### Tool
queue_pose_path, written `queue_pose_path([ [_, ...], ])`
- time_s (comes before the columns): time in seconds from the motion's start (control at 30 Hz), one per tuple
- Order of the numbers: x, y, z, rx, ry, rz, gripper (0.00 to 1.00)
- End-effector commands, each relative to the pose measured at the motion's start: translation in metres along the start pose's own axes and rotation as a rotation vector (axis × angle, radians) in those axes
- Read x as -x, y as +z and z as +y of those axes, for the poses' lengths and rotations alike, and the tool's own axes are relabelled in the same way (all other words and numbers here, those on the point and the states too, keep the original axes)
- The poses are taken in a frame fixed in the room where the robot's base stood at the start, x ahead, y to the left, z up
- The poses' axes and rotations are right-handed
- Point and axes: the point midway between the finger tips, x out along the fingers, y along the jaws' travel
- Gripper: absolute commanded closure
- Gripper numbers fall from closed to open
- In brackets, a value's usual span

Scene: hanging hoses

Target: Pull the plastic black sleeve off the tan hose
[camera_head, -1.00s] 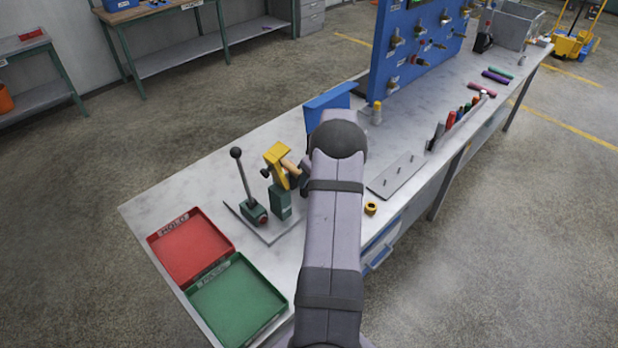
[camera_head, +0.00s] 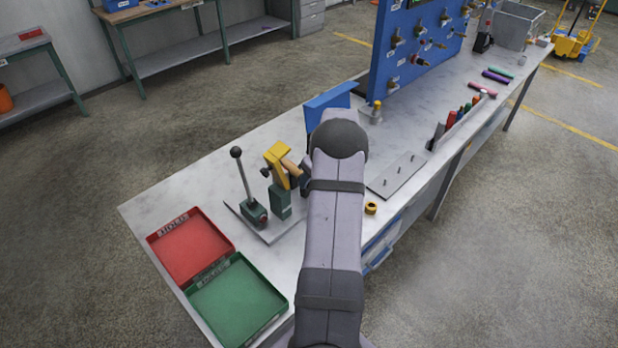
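The tan hose (camera_head: 291,167) is short and sticks out of the yellow clamp (camera_head: 275,152) on a green stand (camera_head: 281,203) on the bench. Its right end meets a dark shape beside my arm. I cannot tell the black sleeve apart there from the dark parts of my gripper (camera_head: 306,178). My gripper is at the hose's right end, mostly hidden behind my arm. Its fingers cannot be made out, so neither their opening nor any hold on the sleeve shows.
A black-knobbed lever (camera_head: 243,177) stands left of the clamp. A red tray (camera_head: 190,248) and a green tray (camera_head: 238,302) lie at the bench's near left end. A blue panel (camera_head: 400,65) with fittings stands behind. A metal plate with pegs (camera_head: 398,175) and a yellow ring (camera_head: 371,208) lie to the right.

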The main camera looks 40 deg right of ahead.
Motion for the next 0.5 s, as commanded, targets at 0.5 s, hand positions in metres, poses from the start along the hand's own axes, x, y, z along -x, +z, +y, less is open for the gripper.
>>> queue_pose_path([
  [0.5,0.0012,0.0045,-0.0001,0.000,0.000,0.000,0.96],
])
